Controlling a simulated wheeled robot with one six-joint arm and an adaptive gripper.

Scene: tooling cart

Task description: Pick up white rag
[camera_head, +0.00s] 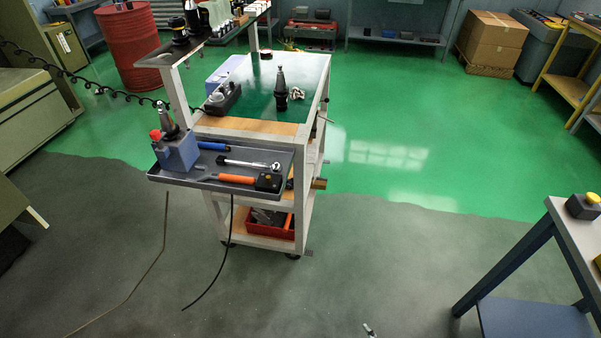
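A small crumpled white cloth (297,93), which looks like the white rag, lies on the green top of the tooling cart (312,70). It is just right of a dark upright tool holder (281,92), close to the cart's right edge. A small grey tip (370,331) at the bottom edge of the view seems to be part of my gripper. It is far from the cart and low in the picture. The rest of the gripper is out of view, so its opening does not show.
A grey tray (222,181) on the cart's front holds a blue block, a ratchet and an orange-handled screwdriver. A black control box (223,98) sits on the cart top. A bench (577,240) stands at right. A cable (222,260) hangs to the floor. Floor right of the cart is clear.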

